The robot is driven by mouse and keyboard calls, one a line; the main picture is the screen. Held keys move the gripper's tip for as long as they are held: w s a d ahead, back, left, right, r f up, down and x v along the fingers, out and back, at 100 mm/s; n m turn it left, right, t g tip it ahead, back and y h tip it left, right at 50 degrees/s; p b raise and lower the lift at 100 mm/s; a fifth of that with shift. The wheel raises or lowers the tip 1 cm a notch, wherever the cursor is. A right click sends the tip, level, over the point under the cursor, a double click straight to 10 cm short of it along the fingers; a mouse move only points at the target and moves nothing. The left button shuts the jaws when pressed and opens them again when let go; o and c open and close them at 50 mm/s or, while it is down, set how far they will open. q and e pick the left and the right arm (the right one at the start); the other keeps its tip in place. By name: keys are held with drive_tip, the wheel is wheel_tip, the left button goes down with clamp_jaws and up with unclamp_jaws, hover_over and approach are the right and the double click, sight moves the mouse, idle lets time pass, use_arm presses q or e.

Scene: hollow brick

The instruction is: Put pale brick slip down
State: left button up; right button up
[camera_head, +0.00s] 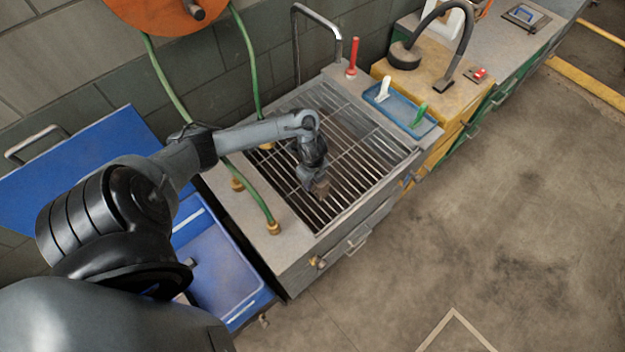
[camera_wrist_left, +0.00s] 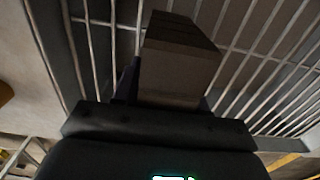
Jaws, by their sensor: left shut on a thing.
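The pale brick slip (camera_wrist_left: 180,62) is a brownish block held in my left gripper (camera_wrist_left: 178,98) in the left wrist view. It stands out from the fingers over the metal bars. In the head view my left gripper (camera_head: 316,180) points down over the slotted metal grate (camera_head: 375,165) of the sink unit, and the brick slip (camera_head: 321,188) is a small brown patch at its tip. I cannot tell whether the slip touches the bars. My right gripper is not in view.
Green hoses (camera_head: 256,195) run down at the left of the grate. A tap (camera_head: 338,45) and a red-handled tool (camera_head: 352,58) stand behind it. A blue tray (camera_head: 402,112) with a white and a green item lies to the right. A blue bin (camera_head: 222,265) is at the lower left.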

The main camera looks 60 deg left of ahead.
use_arm(q)
drive_tip(key=shift+f, duration=0.1)
drive_tip(key=o, duration=1.2)
